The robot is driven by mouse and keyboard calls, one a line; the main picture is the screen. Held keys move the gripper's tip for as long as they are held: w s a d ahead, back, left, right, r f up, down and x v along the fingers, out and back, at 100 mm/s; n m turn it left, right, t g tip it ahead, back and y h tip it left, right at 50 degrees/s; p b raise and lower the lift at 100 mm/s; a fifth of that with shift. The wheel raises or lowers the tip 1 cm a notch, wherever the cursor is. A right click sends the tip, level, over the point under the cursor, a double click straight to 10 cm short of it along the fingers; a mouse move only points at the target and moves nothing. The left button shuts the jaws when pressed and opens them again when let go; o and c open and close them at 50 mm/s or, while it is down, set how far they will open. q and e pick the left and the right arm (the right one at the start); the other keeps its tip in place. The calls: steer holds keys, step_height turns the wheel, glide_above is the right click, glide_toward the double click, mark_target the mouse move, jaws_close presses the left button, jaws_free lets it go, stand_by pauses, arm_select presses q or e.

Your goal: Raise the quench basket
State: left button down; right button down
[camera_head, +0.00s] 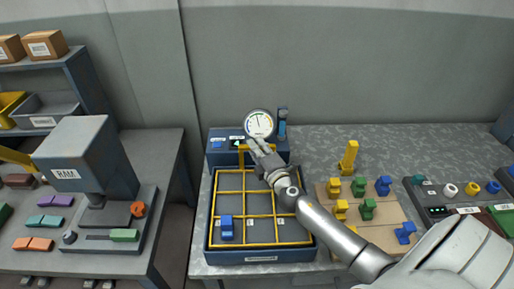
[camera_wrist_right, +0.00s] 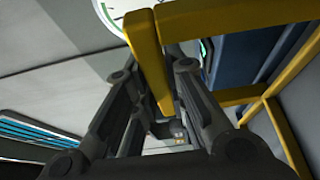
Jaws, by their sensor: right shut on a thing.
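The quench basket (camera_head: 249,191) is a yellow grid frame. It sits at the blue quench tank (camera_head: 206,226); I cannot tell its exact height. A blue part (camera_head: 227,229) stands in its front left compartment. My right gripper (camera_head: 256,147) is at the basket's back, by the yellow upright handle (camera_head: 241,152). In the right wrist view the gripper (camera_wrist_right: 155,88) is shut on the yellow handle bar (camera_wrist_right: 145,50), which passes between its fingers. The fingers partly hide the handle in the head view. My left gripper is not in view.
A round dial gauge (camera_head: 259,123) and a blue post (camera_head: 282,122) stand behind the tank. A wooden board (camera_head: 376,234) with yellow, green and blue parts lies to the right. A grey-blue press (camera_head: 88,160) stands on the left table.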

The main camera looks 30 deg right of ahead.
steer(key=shift+w+r, duration=0.1)
steer(key=shift+r, duration=0.3)
steer(key=c, duration=1.4)
jaws_free()
steer(key=shift+c, duration=0.2)
steer(key=shift+f, duration=0.2)
steer(key=shift+s, duration=0.4)
steer(key=s+a, duration=0.2)
steer(key=s, duration=0.9)
steer(key=shift+s, duration=0.15)
steer(key=shift+r, duration=0.1)
